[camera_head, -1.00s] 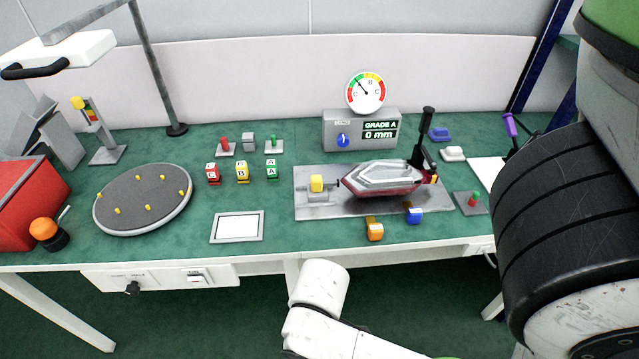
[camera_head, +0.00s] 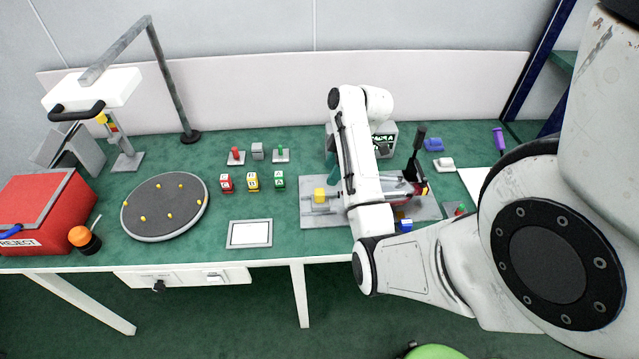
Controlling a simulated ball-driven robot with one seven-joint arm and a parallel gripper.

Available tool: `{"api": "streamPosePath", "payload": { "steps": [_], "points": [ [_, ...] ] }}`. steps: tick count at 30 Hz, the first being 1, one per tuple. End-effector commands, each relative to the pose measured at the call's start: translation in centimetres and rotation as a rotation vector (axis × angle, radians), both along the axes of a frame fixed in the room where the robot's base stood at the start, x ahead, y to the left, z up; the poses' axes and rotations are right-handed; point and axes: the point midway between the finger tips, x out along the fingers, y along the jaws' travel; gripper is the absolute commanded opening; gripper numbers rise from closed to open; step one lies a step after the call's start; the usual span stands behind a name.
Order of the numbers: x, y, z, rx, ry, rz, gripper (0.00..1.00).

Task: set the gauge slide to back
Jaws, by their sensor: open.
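A yellow block (camera_head: 319,194), which looks like the gauge slide's handle, sits on a small metal slide at the left part of the grey fixture plate (camera_head: 312,222). The block shows clear of my arm, and I see nothing touching it. My arm crosses the middle of the plate and hides much of the boat-shaped red and grey lamp (camera_head: 410,189) there. The arm also hides the dial and most of the grey grade box (camera_head: 391,128) behind.
A black upright lever (camera_head: 415,153) stands at the plate's right. Left of the plate are lettered blocks (camera_head: 253,181), a white framed pad (camera_head: 249,233) and a round grey turntable (camera_head: 165,207). A red reject bin (camera_head: 48,205) stands far left. Green tabletop around the pad is clear.

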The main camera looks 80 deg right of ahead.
Motion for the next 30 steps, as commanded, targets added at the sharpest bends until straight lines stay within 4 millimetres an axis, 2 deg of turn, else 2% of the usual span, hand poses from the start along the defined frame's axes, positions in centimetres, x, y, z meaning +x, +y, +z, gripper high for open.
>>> {"api": "streamPosePath", "payload": {
  "steps": [2,5,21,30],
  "points": [
    [-0.2,-0.6,0.3,-0.001,-0.009,0.008,0.57],
    [0.0,-0.5,-0.5,-0.002,-0.01,0.012,0.57],
    [3.1,0.7,-8.3,-0.002,-0.007,0.011,0.57],
    [3.6,0.8,-9.6,-0.005,-0.008,0.011,0.57]
  ]
}}
